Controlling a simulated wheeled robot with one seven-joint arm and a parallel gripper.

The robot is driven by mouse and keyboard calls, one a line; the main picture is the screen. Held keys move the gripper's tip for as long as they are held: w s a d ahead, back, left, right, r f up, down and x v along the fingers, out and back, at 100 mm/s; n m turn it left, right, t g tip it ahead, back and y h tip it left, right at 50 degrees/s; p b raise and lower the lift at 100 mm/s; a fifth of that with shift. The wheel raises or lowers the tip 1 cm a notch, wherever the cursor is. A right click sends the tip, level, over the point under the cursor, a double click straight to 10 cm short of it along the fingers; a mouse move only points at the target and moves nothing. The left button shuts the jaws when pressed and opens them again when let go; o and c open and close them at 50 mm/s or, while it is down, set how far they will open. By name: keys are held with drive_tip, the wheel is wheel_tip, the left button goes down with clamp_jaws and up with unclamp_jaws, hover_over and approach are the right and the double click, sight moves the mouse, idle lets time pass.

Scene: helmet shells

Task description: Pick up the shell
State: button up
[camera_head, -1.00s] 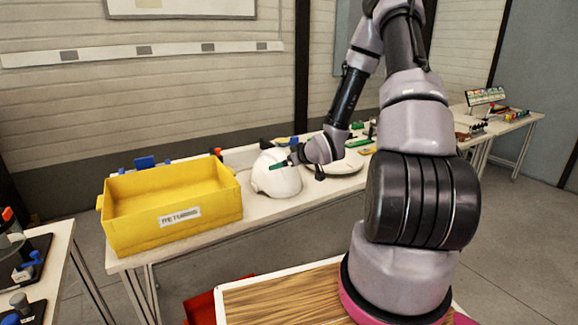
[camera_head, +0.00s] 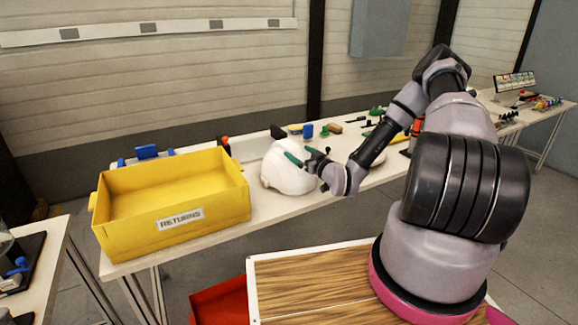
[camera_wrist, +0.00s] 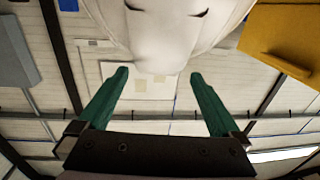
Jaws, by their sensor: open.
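The shell (camera_head: 287,168) is a white, rounded helmet shell standing on the long white table, just right of the yellow bin. My gripper (camera_head: 303,157) is at the shell's right side in the head view, its green fingers overlapping the shell's upper right in the picture. In the wrist view the shell (camera_wrist: 165,30) fills the top middle, with dark slots in its surface. My gripper (camera_wrist: 158,77) is open there, its two green fingers wide apart and nothing between them. The shell's lower edge lies close beyond the fingertips. I cannot tell whether a finger touches it.
A yellow bin (camera_head: 172,206) labelled "RETURNS" stands on the table left of the shell. Small coloured tools and a blue cup (camera_head: 308,130) lie behind it. A wood-topped surface (camera_head: 315,287) and a red bin (camera_head: 220,303) are in front, below the table.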

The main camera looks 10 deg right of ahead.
sight(292, 145)
drive_tip(key=x, duration=0.5)
drive_tip(key=shift+w+f, duration=0.1)
drive_tip(key=shift+w, duration=0.3)
drive_tip(key=shift+c, duration=0.3)
clamp_jaws()
